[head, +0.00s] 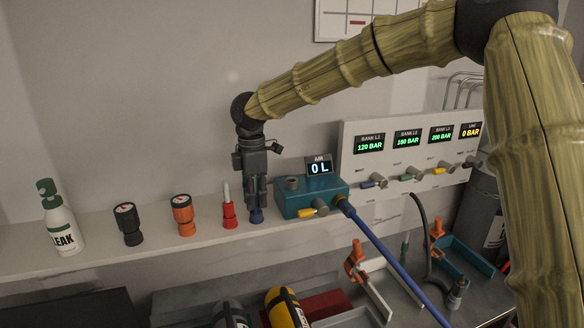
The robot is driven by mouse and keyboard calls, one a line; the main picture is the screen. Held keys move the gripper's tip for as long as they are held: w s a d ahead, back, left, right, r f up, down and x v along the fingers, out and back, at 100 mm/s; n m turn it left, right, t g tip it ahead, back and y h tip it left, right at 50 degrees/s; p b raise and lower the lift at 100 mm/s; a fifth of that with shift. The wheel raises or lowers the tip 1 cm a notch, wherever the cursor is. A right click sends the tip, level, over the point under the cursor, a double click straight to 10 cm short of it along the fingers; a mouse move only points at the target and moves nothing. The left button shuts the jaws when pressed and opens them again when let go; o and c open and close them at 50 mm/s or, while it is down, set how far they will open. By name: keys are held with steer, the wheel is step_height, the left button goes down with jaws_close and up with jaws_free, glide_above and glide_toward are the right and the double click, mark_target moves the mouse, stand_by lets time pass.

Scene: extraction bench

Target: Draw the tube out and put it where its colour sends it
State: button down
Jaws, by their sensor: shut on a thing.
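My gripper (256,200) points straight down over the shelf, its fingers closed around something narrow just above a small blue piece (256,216). The fingers hide most of what they hold, so I cannot tell its colour or whether it is separate from the blue piece. The blue piece seems to be at shelf level. Just left stands a red piece (229,213) with a pale upright tube-like top (226,191), apart from my gripper.
A teal box (310,194) reading "0 L" stands close right of my gripper, with a blue hose (385,248). Orange (183,214) and black (128,224) gauges and a LEAK bottle (61,222) stand left. Cylinders, including a yellow one (286,306), lie below.

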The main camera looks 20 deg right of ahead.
steer(key=shift+f, duration=0.6)
steer(key=c, duration=1.2)
jaws_free()
step_height(320, 180, up, 12)
steer(key=shift+r, duration=0.1)
